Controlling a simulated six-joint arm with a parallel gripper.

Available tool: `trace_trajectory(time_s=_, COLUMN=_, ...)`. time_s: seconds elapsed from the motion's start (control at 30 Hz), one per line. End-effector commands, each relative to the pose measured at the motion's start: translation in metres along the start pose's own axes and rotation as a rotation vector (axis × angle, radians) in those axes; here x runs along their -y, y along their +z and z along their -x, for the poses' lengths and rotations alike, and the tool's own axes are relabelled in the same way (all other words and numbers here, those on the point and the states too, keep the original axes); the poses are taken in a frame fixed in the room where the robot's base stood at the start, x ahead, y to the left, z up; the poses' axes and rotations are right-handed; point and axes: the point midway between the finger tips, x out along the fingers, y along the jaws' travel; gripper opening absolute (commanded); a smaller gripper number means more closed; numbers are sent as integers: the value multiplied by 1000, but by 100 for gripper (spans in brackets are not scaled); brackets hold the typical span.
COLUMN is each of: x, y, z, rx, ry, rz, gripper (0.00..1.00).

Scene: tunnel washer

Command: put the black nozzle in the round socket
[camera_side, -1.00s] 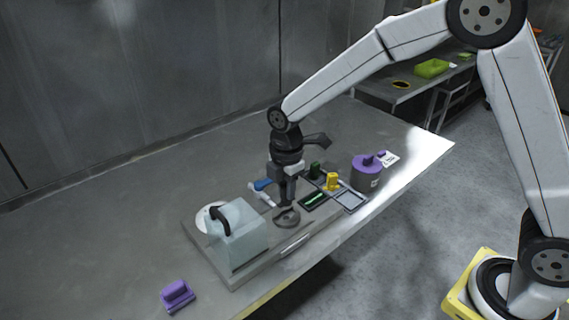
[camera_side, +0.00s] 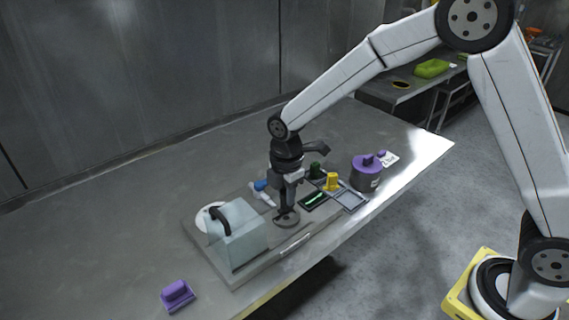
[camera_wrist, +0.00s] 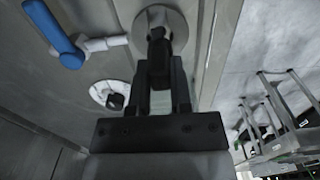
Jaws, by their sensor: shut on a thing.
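My gripper (camera_side: 287,193) points straight down and is shut on the black nozzle. In the wrist view the nozzle (camera_wrist: 158,47) sticks out past the fingers (camera_wrist: 161,84) toward the round grey socket (camera_wrist: 176,20). In the side view the round socket (camera_side: 292,221) is a dark grey disc on the raised plate, directly below the gripper. The nozzle's lower end overlaps the socket's middle in both views. Its tip and the opening are hidden, so I cannot tell whether it is inside or just above.
A clear box (camera_side: 238,240) with a black handle stands left of the socket. A blue-handled valve (camera_side: 262,187) is behind the gripper. A tray with a yellow piece (camera_side: 332,182) and a purple-topped canister (camera_side: 366,174) stand right. A purple block (camera_side: 178,295) lies front left.

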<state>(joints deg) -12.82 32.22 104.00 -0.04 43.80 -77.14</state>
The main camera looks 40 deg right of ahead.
Motion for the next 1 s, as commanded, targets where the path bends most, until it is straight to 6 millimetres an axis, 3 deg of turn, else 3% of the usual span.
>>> trace_trajectory(time_s=1.0, x=0, y=0, z=-12, rx=0, ry=-1, rz=0, gripper=0)
